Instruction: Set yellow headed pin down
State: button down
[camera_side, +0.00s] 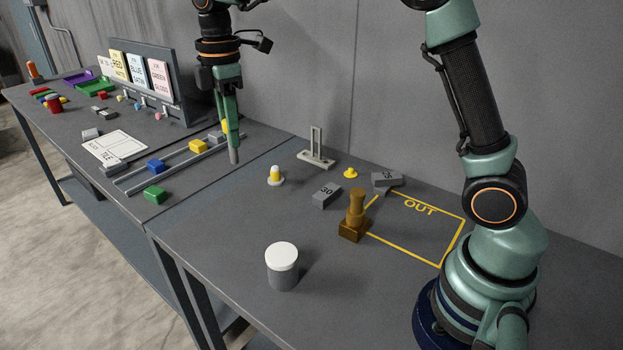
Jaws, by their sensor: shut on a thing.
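My gripper (232,145) points straight down near the seam between the two bench tops, at the end of the rails. It is shut on the yellow headed pin (224,126); a bit of yellow shows at the left side of the jaws, and the fingers hide most of it. The fingertips look a little above the bench, though the gap is hard to judge. Another yellow-topped piece with a white base (276,176) stands on the bench to the right. A small yellow piece (350,173) lies farther right.
Two rails (172,165) run left of my gripper, with a yellow block (195,146) and blue block (156,167) by them. A green block (155,194) sits in front. A white-lidded jar (282,266), brown stamp (355,215) and grey upright stand (316,150) are right.

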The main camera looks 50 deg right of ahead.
jog(key=s+d+r+m, duration=0.1)
jog(key=s+d+m, duration=0.15)
jog(key=d, duration=0.45)
jog(key=s+d+m, duration=0.2)
jog(key=d+m, duration=0.1)
jog(key=d, duration=0.3)
jog(key=s+d+f+m, duration=0.1)
jog(key=s+d+m, duration=0.5)
jog(key=s+d, duration=0.3)
jog(key=s+d+f+m, duration=0.1)
jog(key=s+d+m, duration=0.55)
jog(key=s, duration=0.55)
jog(key=shift+n, duration=0.5)
jog(key=f, duration=1.9)
jog(key=shift+d+f, duration=0.3)
jog(key=shift+f, duration=0.15)
jog(key=c, duration=0.6)
grip_release()
